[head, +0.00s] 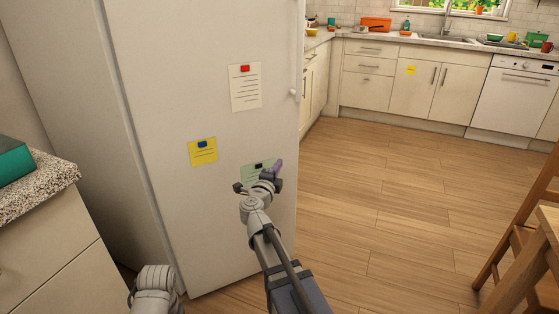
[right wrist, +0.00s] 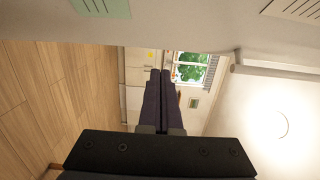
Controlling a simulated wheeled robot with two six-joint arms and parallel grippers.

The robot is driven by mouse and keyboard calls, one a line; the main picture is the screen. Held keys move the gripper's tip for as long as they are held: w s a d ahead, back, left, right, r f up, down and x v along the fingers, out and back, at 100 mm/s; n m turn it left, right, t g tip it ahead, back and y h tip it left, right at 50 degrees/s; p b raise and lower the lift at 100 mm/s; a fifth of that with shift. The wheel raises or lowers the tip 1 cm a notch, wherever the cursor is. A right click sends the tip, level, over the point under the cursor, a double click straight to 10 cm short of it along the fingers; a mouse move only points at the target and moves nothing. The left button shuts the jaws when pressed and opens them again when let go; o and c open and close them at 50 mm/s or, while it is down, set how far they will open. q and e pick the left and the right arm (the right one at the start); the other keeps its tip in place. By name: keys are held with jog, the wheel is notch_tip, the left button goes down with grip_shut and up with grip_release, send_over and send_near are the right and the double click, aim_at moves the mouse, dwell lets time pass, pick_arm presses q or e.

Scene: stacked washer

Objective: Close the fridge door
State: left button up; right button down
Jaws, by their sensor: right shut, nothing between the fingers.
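The white fridge door (head: 215,145) fills the left-middle of the head view, with notes on its face and a small white handle end (head: 293,92) at its right edge. I cannot tell how wide any gap behind it is. My right gripper (head: 270,170) is shut and empty in front of the door's lower right part, covering some of the green note (head: 252,173). In the right wrist view the shut fingers (right wrist: 160,72) point along the door's face (right wrist: 190,30), which crosses the top; contact is unclear. My left gripper is out of view.
A granite-topped counter (head: 38,188) with a teal box (head: 12,160) stands at the left. A wooden chair (head: 520,225) is at the right edge. Cabinets (head: 365,75) and a dishwasher (head: 517,98) line the back. The wooden floor (head: 400,190) between is clear.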

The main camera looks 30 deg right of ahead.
send_near(284, 142)
jog(key=d, duration=0.4)
jog(key=shift+w, duration=2.05)
